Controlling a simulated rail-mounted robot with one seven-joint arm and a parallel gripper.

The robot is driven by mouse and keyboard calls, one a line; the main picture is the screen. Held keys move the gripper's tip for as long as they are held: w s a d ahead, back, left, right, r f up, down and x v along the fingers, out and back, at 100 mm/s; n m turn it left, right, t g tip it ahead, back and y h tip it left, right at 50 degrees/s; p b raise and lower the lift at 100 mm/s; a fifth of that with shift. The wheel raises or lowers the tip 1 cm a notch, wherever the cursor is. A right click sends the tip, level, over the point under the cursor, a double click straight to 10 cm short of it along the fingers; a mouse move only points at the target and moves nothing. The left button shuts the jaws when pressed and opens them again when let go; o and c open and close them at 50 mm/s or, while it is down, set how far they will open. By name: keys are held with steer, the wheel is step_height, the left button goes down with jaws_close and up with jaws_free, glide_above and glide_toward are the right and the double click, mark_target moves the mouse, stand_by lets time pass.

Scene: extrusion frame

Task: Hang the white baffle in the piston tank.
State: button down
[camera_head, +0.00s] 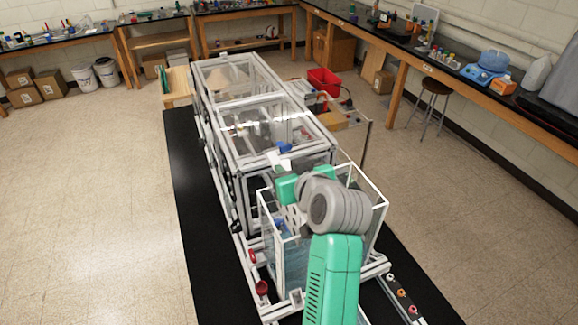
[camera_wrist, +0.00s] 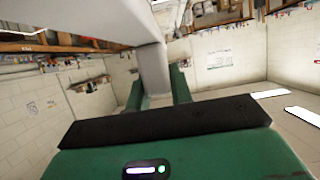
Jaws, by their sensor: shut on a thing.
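My gripper (camera_wrist: 157,88) shows in the wrist view with its two green fingers shut on a pale grey-white piece, which I take to be the white baffle (camera_wrist: 152,65). The baffle runs up from the fingers and widens into a broad plate at the top. In the head view my gripper (camera_head: 284,177) is small and partly hidden by my own wrist, above the left rear side of the nearest clear tank. This open-topped tank (camera_head: 263,212), with white edges and bluish water low inside, looks like the piston tank. The baffle's lower end is not clear.
Behind the tank stand framed clear enclosures (camera_head: 238,140) on a black surface (camera_head: 187,190). A red knob (camera_head: 262,288) sits at the tank's front left. A red bin (camera_head: 324,82) is behind. The floor at left is clear.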

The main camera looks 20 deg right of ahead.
step_height(320, 180, down, 7)
steer(key=b, duration=0.3)
steer(key=shift+b, duration=0.4)
steer(key=c, duration=1.2)
jaws_free()
steer(key=shift+o, duration=0.2)
steer(key=v, duration=0.8)
steer(key=shift+b, duration=0.35)
steer(key=shift+w, duration=0.1)
